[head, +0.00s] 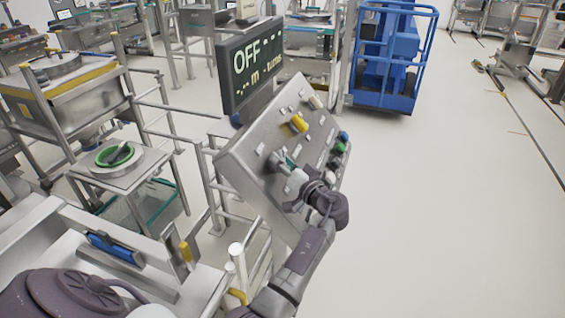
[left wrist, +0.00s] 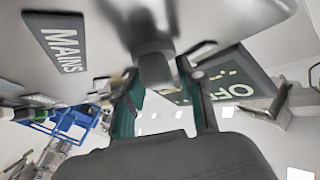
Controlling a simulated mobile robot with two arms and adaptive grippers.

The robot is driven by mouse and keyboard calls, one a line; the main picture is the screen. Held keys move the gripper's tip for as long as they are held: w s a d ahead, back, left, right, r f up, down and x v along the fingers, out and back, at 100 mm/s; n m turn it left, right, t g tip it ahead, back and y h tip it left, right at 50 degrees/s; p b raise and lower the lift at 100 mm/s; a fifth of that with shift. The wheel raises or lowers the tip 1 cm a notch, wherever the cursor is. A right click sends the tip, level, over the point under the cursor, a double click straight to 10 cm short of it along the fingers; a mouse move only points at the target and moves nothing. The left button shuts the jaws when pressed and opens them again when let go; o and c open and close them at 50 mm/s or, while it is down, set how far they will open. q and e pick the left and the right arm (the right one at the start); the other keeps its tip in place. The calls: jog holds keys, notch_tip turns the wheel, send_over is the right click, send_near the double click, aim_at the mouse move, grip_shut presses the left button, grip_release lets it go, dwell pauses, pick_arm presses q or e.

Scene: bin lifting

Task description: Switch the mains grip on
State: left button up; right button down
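The control panel (head: 262,175) is a sloped grey metal console in the head view. Its dark display (head: 250,68) reads OFF. In the left wrist view a dark MAINS label (left wrist: 58,42) sits on the panel face, left of a dark grey grip (left wrist: 154,62). My left gripper (head: 283,164) is at the panel's lower left in the head view. In the left wrist view its two green-lined fingers (left wrist: 158,74) stand apart on either side of the grip, and firm contact is not clear. My right gripper is not in view.
Metal rails and a small table with a green bowl (head: 115,154) stand to the left. A blue lift (head: 388,55) stands behind.

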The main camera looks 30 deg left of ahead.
pick_arm(q)
jog(key=shift+f, duration=0.1)
jog(key=shift+s+a+m+t+h+p, duration=0.1)
jog(key=shift+m+t+h+p, duration=0.2)
jog(key=shift+m+h+p, duration=0.5)
jog(key=m+h+p, duration=0.1)
jog(key=p, duration=0.1)
jog(key=m+t+h+p, duration=0.1)
jog(key=m+p, duration=0.1)
jog(key=p, duration=0.1)
jog(key=m+h+p, duration=0.1)
jog(key=p, duration=0.1)
jog(key=shift+r+m+h+p, duration=0.25)
jog(key=shift+m+h+p, duration=0.05)
jog(key=shift+m+p, duration=0.1)
jog(key=shift+f+m+t+h+p, duration=0.2)
jog(key=shift+m+t+h+p, duration=0.15)
jog(key=shift+m+h, duration=0.2)
jog(key=shift+f+m+h, duration=0.1)
jog(key=shift+m+h, duration=0.25)
jog(key=shift+m, duration=0.1)
grip_shut()
jog(key=shift+s+f, duration=0.1)
jog(key=shift+f, duration=0.05)
jog(key=o, duration=0.9)
grip_release()
